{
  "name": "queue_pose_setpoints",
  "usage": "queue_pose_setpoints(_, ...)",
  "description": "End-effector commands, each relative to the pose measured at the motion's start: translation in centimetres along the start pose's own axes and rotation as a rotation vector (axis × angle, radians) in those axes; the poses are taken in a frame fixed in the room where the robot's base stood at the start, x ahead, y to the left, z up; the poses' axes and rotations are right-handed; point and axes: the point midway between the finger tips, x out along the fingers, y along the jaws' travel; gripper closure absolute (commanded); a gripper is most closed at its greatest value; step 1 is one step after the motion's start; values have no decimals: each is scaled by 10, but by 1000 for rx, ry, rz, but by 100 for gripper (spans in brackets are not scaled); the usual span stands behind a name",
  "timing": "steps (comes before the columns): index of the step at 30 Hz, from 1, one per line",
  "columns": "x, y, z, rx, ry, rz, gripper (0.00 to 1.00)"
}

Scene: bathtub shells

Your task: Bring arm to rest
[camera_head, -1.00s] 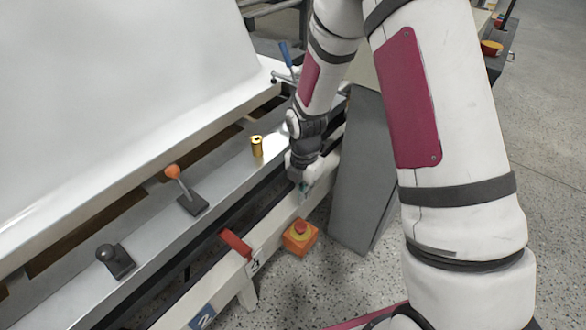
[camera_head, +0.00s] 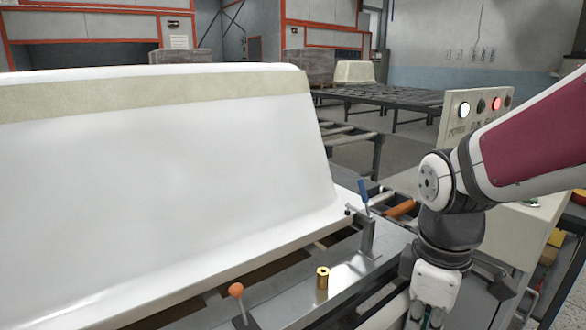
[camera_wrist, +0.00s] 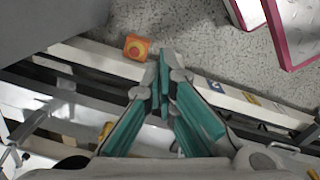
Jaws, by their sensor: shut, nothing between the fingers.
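My gripper (camera_wrist: 165,58) has teal finger pads, and its fingertips meet with nothing between them. It points down over the edge of the machine frame and the speckled floor. In the head view my gripper (camera_head: 428,316) hangs at the bottom right, with its tips cut off by the picture edge. My arm comes in from the right edge and bends down at the wrist. The gripper is apart from the brass cylinder (camera_head: 322,277) on the steel rail.
A large white tub shell (camera_head: 170,160) fills the left. An orange-knobbed lever (camera_head: 236,290) and a blue-handled clamp (camera_head: 364,200) stand along the rail. A control panel (camera_head: 475,115) is behind my arm. An orange box with a red button (camera_wrist: 136,47) shows below.

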Motion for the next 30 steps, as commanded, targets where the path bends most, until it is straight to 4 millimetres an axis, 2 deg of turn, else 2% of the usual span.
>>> queue_pose_setpoints(3, -25, -30, 24, 202, 12, 5, 100)
queue_pose_setpoints(7, -43, -64, 49, 424, 20, -3, 100)
queue_pose_setpoints(12, -54, -101, 74, 652, 28, -18, 100)
queue_pose_setpoints(18, -58, -132, 94, 844, 34, -32, 100)
queue_pose_setpoints(22, -59, -150, 105, 953, 38, -43, 100)
queue_pose_setpoints(30, -101, -141, 102, 953, 73, -23, 100)
